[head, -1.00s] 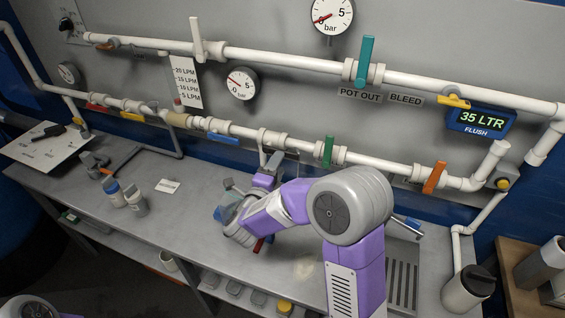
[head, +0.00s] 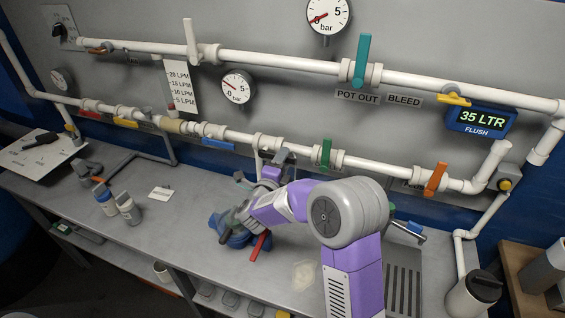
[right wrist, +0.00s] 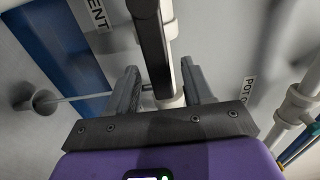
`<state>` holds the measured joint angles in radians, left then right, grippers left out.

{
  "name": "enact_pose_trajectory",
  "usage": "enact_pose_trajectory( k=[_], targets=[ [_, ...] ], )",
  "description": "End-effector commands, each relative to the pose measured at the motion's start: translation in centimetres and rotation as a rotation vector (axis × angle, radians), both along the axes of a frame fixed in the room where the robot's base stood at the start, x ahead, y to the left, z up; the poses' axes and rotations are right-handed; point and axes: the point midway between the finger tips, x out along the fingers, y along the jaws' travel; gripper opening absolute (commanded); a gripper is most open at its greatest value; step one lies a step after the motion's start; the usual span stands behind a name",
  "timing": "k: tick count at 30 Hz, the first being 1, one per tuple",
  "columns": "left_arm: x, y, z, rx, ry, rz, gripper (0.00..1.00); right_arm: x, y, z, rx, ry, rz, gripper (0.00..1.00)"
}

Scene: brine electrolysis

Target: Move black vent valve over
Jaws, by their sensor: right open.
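The black vent valve handle (right wrist: 152,45) shows in the right wrist view as a long dark bar on a white pipe. It stands between the two grey fingers of my right gripper (right wrist: 160,85), which are apart and not closed on it. A partly cut-off label ending in "ENT" (right wrist: 95,14) is beside it. In the head view my right gripper (head: 280,160) is up at the lower white pipe, left of the green-handled valve (head: 326,152); the arm and gripper mostly hide the black handle there. My left gripper is out of view.
An orange valve handle (head: 435,179) is further right on the lower pipe. A teal handle (head: 361,60) and a white handle (head: 190,42) stand on the upper pipe. A blue object and a red-handled one (head: 259,245) lie on the bench under my arm. Bottles (head: 128,208) stand at left.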

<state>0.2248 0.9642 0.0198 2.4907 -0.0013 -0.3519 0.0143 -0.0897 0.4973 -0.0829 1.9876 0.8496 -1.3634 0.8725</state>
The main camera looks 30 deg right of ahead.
Motion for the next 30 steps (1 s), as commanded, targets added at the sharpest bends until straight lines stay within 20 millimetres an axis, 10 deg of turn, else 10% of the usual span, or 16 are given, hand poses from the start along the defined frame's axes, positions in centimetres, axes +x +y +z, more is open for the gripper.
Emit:
enact_pose_trajectory(
  k=[5,15,30],
  targets=[
    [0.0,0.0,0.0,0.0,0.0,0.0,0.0,0.0,0.01,-0.01,0.0,0.0,0.0,0.51],
    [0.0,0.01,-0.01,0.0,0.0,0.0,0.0,-0.02,0.04,-0.01,0.001,0.001,0.0,0.0],
    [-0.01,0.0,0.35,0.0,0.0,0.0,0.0,-0.02,0.09,0.39,-0.027,0.032,0.001,0.0]
  ],
)
